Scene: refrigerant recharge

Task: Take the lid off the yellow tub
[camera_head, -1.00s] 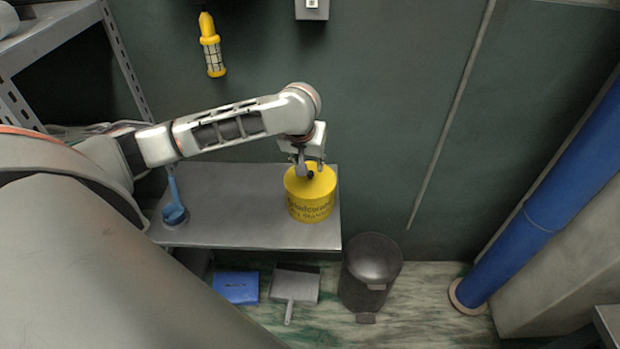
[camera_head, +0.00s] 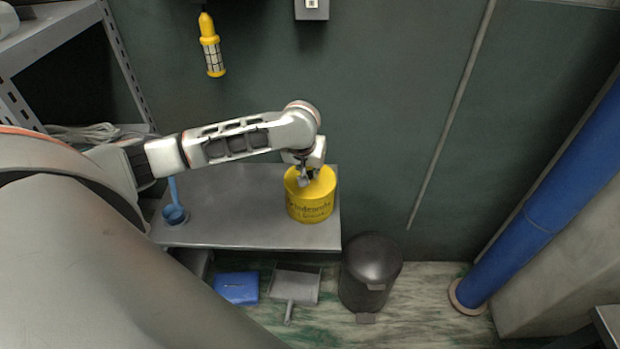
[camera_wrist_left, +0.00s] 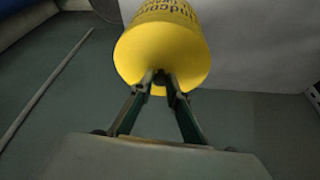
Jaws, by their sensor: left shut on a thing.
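The yellow tub (camera_head: 311,207) stands upright near the right end of the grey metal bench, dark lettering on its side. Its yellow lid (camera_head: 325,183) is on top, with no gap visible. My left gripper (camera_head: 306,177) reaches down onto the middle of the lid and is shut, apparently on the lid's knob, which the fingers mostly hide. In the left wrist view, the fingertips (camera_wrist_left: 160,78) meet at the lid's yellow top face (camera_wrist_left: 140,62), and the tub's lettered side (camera_wrist_left: 168,14) shows beyond. My right gripper is not in view.
The grey bench (camera_head: 235,205) is clear left of the tub, apart from a blue ladle-like tool (camera_head: 174,214). A dark bin (camera_head: 370,270), dustpan (camera_head: 296,284) and blue item (camera_head: 236,287) are on the floor. A yellow lamp (camera_head: 211,48) hangs on the wall.

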